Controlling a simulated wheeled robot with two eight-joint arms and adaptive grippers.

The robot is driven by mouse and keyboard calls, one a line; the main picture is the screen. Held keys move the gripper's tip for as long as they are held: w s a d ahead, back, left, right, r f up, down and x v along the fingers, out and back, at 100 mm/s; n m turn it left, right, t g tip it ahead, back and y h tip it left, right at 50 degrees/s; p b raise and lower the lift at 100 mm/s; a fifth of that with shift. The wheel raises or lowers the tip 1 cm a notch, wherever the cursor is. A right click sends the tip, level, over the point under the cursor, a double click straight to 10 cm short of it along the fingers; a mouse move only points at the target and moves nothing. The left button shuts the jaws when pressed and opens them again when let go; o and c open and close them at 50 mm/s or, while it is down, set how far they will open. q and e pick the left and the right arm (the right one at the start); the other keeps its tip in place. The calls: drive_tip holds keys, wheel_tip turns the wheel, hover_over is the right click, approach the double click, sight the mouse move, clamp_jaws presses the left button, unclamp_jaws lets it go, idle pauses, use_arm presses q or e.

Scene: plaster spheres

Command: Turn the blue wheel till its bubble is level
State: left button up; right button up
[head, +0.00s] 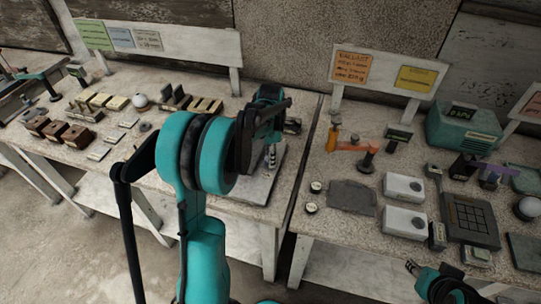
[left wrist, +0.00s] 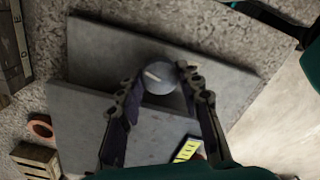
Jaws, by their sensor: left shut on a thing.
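In the left wrist view, a round grey-blue wheel (left wrist: 160,78) with a pale mark on top sits between the two fingers of my left gripper (left wrist: 158,88), which is shut on it. The wheel is on a grey plate (left wrist: 100,60). A yellow-green bubble vial (left wrist: 187,148) shows low in that view, partly hidden; I cannot make out its bubble. In the head view my left gripper (head: 270,150) is over the grey plate (head: 258,188), and my arm hides much of it. My right gripper (head: 412,267) is low at the right, away from the wheel; its opening is unclear.
The left table holds wooden blocks (head: 76,136), a white sphere (head: 140,101) and small plates. The right table holds white boxes (head: 404,187), a dark keypad device (head: 470,219), a teal instrument (head: 463,125) and an orange arm piece (head: 357,147). A gap separates the tables.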

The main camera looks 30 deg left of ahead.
use_arm(q)
drive_tip(key=m+p, duration=0.1)
drive_tip(key=m, duration=0.4)
drive_tip(key=m+p, duration=0.1)
drive_tip(key=m, duration=0.4)
drive_tip(key=shift+m, duration=0.3)
drive_tip(key=m, duration=0.5)
drive_tip(key=shift+p, duration=0.35)
drive_tip(key=shift+m, duration=2.4)
drive_tip(key=o, duration=1.1)
drive_tip(key=shift+o, duration=0.2)
